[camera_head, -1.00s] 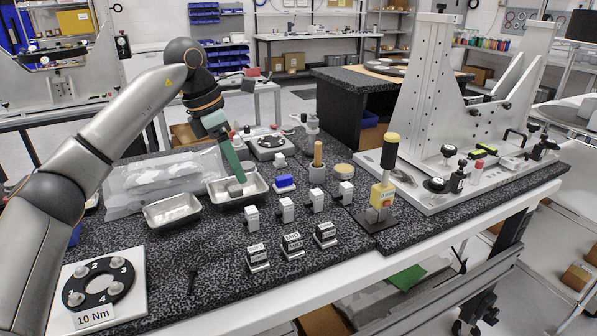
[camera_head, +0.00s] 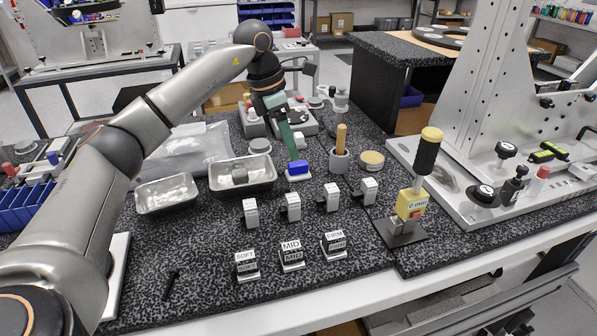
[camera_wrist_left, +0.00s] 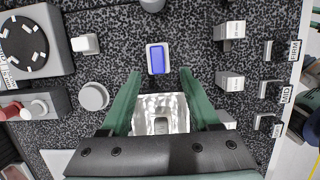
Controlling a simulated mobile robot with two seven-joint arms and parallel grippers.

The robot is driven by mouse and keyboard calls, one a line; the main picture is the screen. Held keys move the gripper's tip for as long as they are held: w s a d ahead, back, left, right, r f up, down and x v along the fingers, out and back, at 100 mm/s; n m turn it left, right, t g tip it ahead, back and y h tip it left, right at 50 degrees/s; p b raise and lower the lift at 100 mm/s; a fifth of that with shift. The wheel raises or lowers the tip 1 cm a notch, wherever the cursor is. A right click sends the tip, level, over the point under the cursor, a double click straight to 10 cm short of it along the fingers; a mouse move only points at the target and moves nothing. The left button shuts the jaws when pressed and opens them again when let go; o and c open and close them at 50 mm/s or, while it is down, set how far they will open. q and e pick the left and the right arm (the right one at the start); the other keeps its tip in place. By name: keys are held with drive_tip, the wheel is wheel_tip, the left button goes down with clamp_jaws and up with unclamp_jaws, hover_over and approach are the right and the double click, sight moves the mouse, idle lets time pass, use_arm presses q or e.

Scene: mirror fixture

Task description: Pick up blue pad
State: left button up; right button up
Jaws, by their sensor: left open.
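The blue pad (camera_head: 297,167) sits on a small white base on the speckled dark bench top, right of the metal trays. In the left wrist view the blue pad (camera_wrist_left: 157,58) lies just ahead of the fingertips, roughly centred between them. My left gripper (camera_head: 292,157) has green fingers and points down close above and behind the pad. In the wrist view my left gripper (camera_wrist_left: 160,74) is open, with nothing between its tips. In the head view its fingers overlap, and the gap to the pad is hard to judge. My right gripper is not in view.
Two metal trays (camera_head: 167,206) stand left of the pad; the nearer-right one (camera_head: 263,184) holds a grey block. A cup with a wooden handle (camera_head: 340,163) stands to the right. Several white blocks (camera_head: 292,206) and labelled SOFT, MID and FIRM blocks (camera_head: 291,262) stand in front.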

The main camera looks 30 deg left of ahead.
sight(298, 163)
use_arm(q)
drive_tip(key=x, duration=0.5)
drive_tip(key=shift+w+f, duration=0.3)
drive_tip(key=shift+w, duration=0.1)
clamp_jaws()
